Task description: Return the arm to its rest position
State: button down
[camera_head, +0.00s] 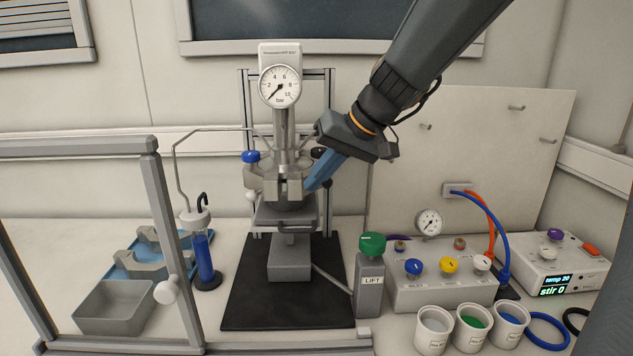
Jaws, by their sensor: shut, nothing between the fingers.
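My gripper (313,184) hangs at the end of my arm, which comes in from the upper right. Its blue fingers are together and point down and left. Their tips are beside the right side of the reactor head (283,186); I cannot tell whether they touch it. The reactor stands on a black mat in the middle, with a round pressure gauge (280,86) above it. The gauge reads bar. Part of the reactor's right side is hidden behind my gripper.
A grey post with a green LIFT knob (372,243) stands right of the reactor. A valve box (443,290) with coloured knobs, several cups, and a stirrer unit (557,270) are farther right. A blue bubbler (203,257) and grey bin (113,308) stand left, behind a grey frame (165,215).

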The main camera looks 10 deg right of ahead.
jog(key=p+v, duration=0.3)
jog(key=v, duration=0.4)
jog(key=s+d+f+g+h, duration=0.1)
jog(key=s+d+f+h, duration=0.1)
jog(key=s+f, duration=0.6)
jog(key=s+d+f+m+g+h, duration=0.1)
jog(key=s+d+f+g+h, duration=0.1)
jog(key=s+f, duration=0.6)
notch_tip(320, 180, down, 6)
jog(key=shift+s+d+f+h, duration=0.1)
jog(key=shift+s+d+h, duration=0.25)
jog(key=shift+h, duration=0.45)
